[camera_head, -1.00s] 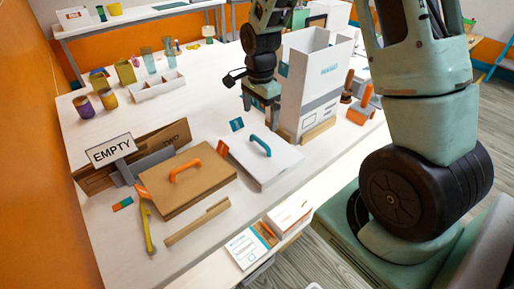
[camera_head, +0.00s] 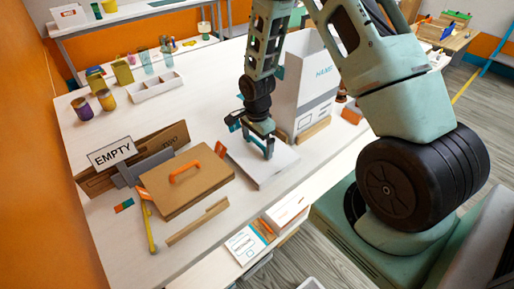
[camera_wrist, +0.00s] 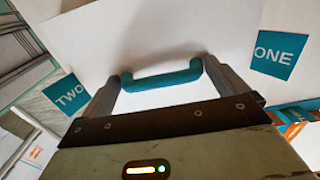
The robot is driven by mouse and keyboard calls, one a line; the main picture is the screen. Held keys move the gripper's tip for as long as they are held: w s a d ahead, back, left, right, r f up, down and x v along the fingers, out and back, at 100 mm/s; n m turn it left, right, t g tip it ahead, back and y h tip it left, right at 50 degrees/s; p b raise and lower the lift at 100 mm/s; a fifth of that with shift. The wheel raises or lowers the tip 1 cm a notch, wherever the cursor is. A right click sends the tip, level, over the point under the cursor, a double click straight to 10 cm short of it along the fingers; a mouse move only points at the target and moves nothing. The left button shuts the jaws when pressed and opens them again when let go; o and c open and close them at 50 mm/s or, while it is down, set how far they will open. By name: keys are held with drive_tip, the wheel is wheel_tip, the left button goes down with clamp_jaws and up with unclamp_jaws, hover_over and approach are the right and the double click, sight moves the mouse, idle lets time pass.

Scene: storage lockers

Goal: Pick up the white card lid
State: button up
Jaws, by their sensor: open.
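The white card lid (camera_head: 262,172) lies flat on the table, left of the tall white carton, partly covered by my gripper (camera_head: 253,142). In the wrist view the lid (camera_wrist: 160,40) fills much of the picture. Its teal handle (camera_wrist: 163,78) spans the gap between my two fingertips (camera_wrist: 162,72), with its ends close to them. My gripper is open, pointing down over the lid. A teal ONE label (camera_wrist: 275,55) shows at the right and a teal TWO label (camera_wrist: 66,93) at the left.
A brown card lid with an orange handle (camera_head: 186,176) lies just left. The tall white carton (camera_head: 305,90) stands close behind to the right. An EMPTY sign (camera_head: 112,153), a wooden strip (camera_head: 198,221) and a white divided tray (camera_head: 158,87) are on the table.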

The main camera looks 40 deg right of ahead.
drive_tip(key=c, duration=1.1)
